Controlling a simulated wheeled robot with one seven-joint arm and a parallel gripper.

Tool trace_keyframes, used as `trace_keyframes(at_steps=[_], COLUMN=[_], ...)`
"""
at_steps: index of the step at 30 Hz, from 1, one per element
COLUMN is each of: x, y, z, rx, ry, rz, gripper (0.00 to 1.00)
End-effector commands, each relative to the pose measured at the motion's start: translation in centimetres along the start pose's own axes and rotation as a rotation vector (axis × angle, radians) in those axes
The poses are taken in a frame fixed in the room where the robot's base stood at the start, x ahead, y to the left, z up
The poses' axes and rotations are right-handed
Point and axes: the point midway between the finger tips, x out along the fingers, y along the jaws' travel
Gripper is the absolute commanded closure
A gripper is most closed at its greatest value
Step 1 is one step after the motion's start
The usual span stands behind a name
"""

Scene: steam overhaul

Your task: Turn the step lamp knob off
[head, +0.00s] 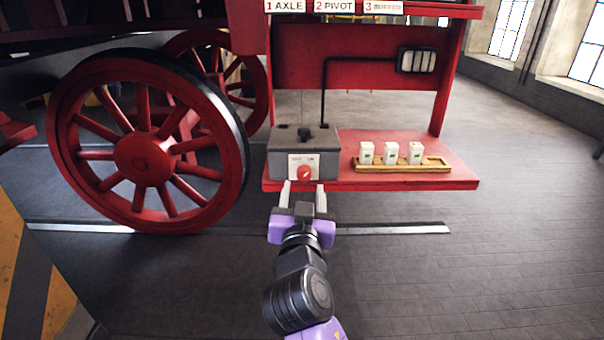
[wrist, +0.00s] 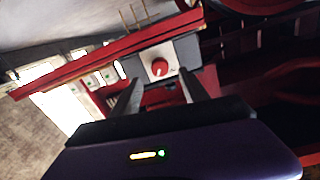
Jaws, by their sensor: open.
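The red knob (head: 304,173) is on a white plate on the front of a grey box (head: 283,158). The box stands on the red step (head: 345,184). In the wrist view the knob (wrist: 159,67) shows beyond and between my fingertips, with a pale pointer mark on it. My gripper (head: 303,185) is open and empty, just in front of the box front, its fingers either side of the knob in the picture. It also shows in the wrist view (wrist: 158,84). I cannot tell whether the fingers touch the knob. The lamp (head: 417,61) on the red panel has several pale cells.
A wooden tray (head: 437,167) with three white boxes (head: 391,152) stands right of the grey box. A large red wheel (head: 145,158) is at left. A rail runs across the floor, which is clear at right.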

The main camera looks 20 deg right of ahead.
Motion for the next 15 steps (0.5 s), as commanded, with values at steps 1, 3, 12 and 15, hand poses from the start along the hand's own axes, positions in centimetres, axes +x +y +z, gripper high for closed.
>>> trace_keyframes(at_steps=[1,3,12,15], x=[0.6,1.5,5.9,6.8], y=[0.0,0.0,0.0,0.0], z=[-0.2,-0.2,-0.2,-0.1], rx=[0.002,0.001,0.000,0.000], ry=[0.001,-0.001,0.001,0.001], rz=[0.001,0.002,0.000,-0.001], gripper=[0.48,0.48,0.48,0.48])
